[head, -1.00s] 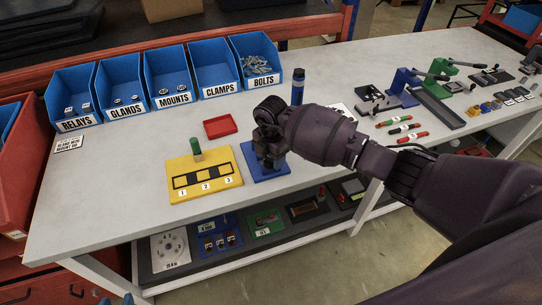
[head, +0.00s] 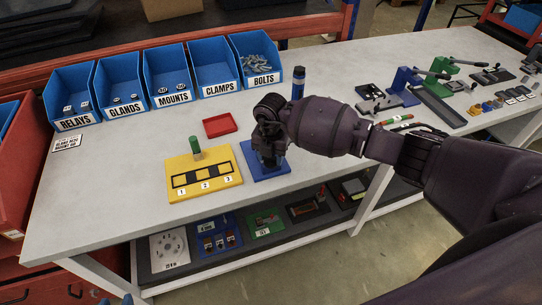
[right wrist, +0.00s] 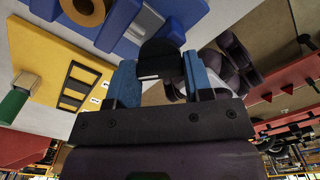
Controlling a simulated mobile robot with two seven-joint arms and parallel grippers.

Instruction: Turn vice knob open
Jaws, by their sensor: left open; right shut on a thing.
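The vice stands on a blue base plate (head: 246,160) near the bench's front edge, right of the yellow board. My right gripper (head: 267,158) is over it and hides most of it in the head view. In the right wrist view, the blue fingers of my right gripper (right wrist: 160,80) are closed around a black knob (right wrist: 158,52). How far the vice is open cannot be seen. Two blue fingertips of my left gripper (head: 115,299) show apart at the bottom left of the head view, well away from the vice, with nothing visible between them.
A yellow board (head: 205,181) with numbered squares and a green peg (head: 194,145) is left of the vice. Labelled blue bins (head: 171,75) line the back.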

